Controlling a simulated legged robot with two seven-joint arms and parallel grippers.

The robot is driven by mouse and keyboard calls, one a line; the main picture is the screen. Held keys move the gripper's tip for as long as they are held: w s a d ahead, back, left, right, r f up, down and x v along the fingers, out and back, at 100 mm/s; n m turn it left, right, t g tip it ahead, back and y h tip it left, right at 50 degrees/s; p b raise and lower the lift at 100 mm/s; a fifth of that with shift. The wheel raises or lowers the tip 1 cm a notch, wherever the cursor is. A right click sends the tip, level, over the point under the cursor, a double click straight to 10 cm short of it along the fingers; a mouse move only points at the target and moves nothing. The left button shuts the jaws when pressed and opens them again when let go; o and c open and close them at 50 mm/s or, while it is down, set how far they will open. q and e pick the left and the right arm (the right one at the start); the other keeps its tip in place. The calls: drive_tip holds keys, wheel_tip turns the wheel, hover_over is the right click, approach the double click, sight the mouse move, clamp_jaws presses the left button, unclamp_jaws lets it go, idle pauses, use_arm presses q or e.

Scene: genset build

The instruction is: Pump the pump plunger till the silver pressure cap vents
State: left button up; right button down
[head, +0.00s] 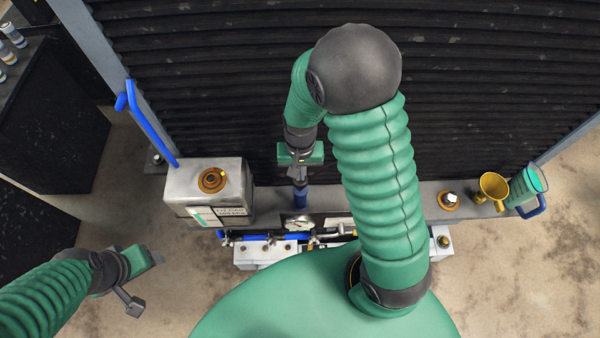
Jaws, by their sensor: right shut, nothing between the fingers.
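The pump plunger (301,197) appears as a dark blue upright cylinder behind the pressure gauge (298,223). My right gripper (299,177) is shut and empty, directly over the plunger top; whether it touches the plunger I cannot tell. A small silver cap (451,198), which looks like the pressure cap, sits on an orange ring on the shelf to the right. I see no venting from it. My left gripper (135,306) is at the lower left over the floor, far from the pump; its finger gap is not clear.
A blue bar (150,125) rises at the left. A dark ribbed panel (225,75) stands behind.

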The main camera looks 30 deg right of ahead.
drive_tip(key=shift+f, duration=0.1)
wheel_tip(320, 180, up, 7)
drive_tip(key=p, duration=0.6)
idle(0.4)
